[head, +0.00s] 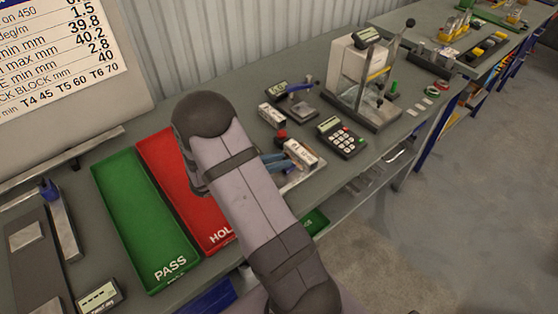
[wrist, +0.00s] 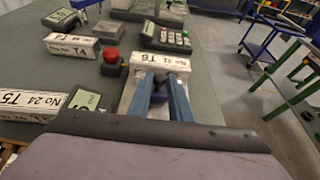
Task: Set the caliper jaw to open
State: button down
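My gripper (wrist: 160,88) shows two blue fingers, apart from each other, low over a pale plate beside a red knob (wrist: 110,57). A dark blue piece (wrist: 158,97) sits between the fingers; I see no clear grip on it. A white block marked T6 (wrist: 162,62) lies just beyond the fingertips. A display (wrist: 90,101) stands left of the fingers. In the head view my gripper (head: 278,161) is partly hidden by my arm, beside the white block (head: 300,153) and the red knob (head: 282,135). I cannot make out the caliper jaw or its position for certain.
A green PASS tray (head: 145,220) and a red HOLD tray (head: 168,160) lie left. White blocks marked T4 (wrist: 72,45) and T5 (wrist: 35,103) are near the gripper. A keypad (head: 341,137) and a framed test stand (head: 365,80) are to the right.

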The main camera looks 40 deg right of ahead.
jog(key=shift+a, duration=2.6)
jog(key=c, duration=1.6)
grip_release()
jog(key=shift+b, duration=0.3)
jog(key=b+v, duration=0.2)
jog(key=v, duration=0.3)
jog(key=shift+a, duration=0.35)
jog(key=shift+v, duration=0.8)
